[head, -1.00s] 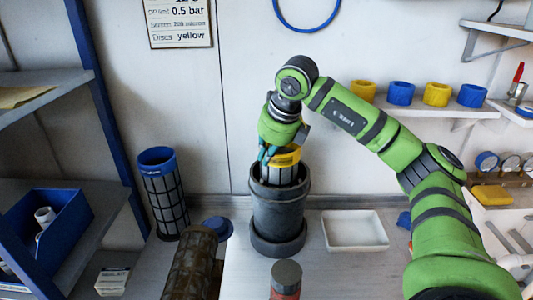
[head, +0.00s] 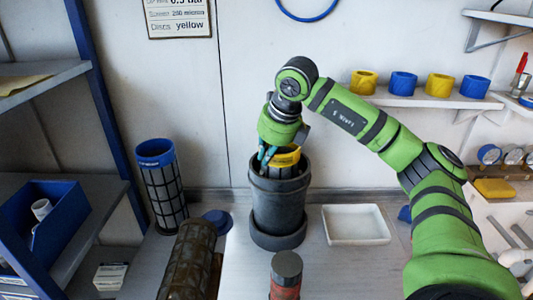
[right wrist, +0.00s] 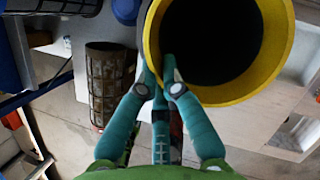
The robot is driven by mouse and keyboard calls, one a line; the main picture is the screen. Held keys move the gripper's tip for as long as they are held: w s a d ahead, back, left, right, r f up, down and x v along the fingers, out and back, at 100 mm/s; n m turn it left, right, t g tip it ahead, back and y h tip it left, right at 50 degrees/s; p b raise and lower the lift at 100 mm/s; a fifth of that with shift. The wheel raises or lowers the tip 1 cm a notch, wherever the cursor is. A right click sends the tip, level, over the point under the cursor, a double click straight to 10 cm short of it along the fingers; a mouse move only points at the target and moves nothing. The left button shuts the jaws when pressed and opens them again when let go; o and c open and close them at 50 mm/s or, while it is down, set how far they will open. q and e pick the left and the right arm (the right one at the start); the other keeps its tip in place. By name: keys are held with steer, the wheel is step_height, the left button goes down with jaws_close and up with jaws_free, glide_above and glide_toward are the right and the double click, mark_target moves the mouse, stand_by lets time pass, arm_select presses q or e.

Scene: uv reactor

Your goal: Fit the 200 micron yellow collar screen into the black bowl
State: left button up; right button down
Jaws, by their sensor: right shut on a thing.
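The yellow collar screen (head: 286,160) stands upright in the mouth of the black bowl (head: 278,208), with most of its body hidden inside. Its yellow collar shows above the bowl's rim, with a short strip of dark mesh below it. My right gripper (head: 264,158) is shut on the collar's left side. In the right wrist view the fingers (right wrist: 163,78) pinch the wall of the wide yellow collar (right wrist: 276,75), whose inside looks dark. I cannot see whether the screen is seated at the bottom. My left gripper is not in view.
A blue-collared screen (head: 161,185) stands left of the bowl. A dirty brown screen (head: 189,262) and a dark-capped red cylinder (head: 286,277) are in front. A white tray (head: 355,224) lies right of the bowl. Yellow and blue rings (head: 403,84) sit on the wall shelf.

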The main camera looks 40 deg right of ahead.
steer(key=shift+f+b, duration=0.7)
steer(key=shift+f, duration=0.25)
steer(key=c, duration=1.3)
jaws_free()
steer(key=v, duration=1.2)
steer(key=shift+r, duration=0.15)
